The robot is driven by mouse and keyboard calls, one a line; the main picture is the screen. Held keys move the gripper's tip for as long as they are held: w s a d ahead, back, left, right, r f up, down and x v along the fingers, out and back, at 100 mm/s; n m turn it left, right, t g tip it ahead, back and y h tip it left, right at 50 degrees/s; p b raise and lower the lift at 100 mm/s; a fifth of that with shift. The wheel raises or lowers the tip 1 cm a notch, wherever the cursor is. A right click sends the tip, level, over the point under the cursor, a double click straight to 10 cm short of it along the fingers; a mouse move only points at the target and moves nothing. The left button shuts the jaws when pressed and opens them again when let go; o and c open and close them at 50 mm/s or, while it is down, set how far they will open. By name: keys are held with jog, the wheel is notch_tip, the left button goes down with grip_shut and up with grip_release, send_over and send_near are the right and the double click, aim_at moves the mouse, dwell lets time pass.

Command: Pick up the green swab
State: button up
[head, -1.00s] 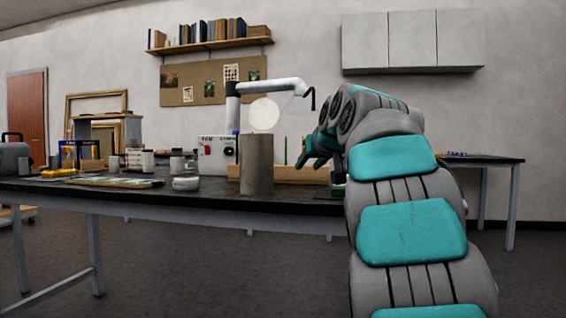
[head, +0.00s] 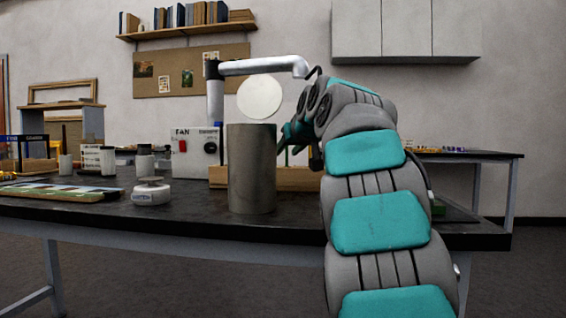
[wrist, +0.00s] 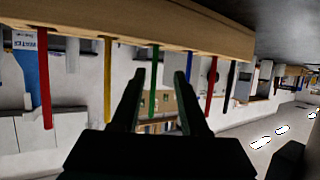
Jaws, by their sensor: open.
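The green swab (wrist: 154,82) is a thin rod in the wooden rack (wrist: 140,24), seen upside down in the wrist view. My gripper (wrist: 159,78) is open, and the swab shows between its two dark fingers, nearer the left one. I cannot tell how far the swab is from the fingertips in depth. In the head view my gripper (head: 284,142) is beside the grey cylinder, above the rack (head: 298,178).
Red (wrist: 44,85), yellow (wrist: 107,75) and other swabs stand in the rack on both sides. A tall grey cylinder (head: 251,170) stands in front of the rack. A white fan box (head: 195,147) and small jars stand to the left.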

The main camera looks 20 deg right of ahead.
jog(key=shift+x, duration=1.05)
jog(key=w, duration=0.1)
jog(key=w+d+f, duration=0.1)
jog(key=w, duration=0.1)
jog(key=shift+w+d+f, duration=0.25)
jog(key=shift+f, duration=0.15)
jog(key=shift+w+f, duration=0.15)
jog(key=shift+w, duration=0.25)
grip_shut()
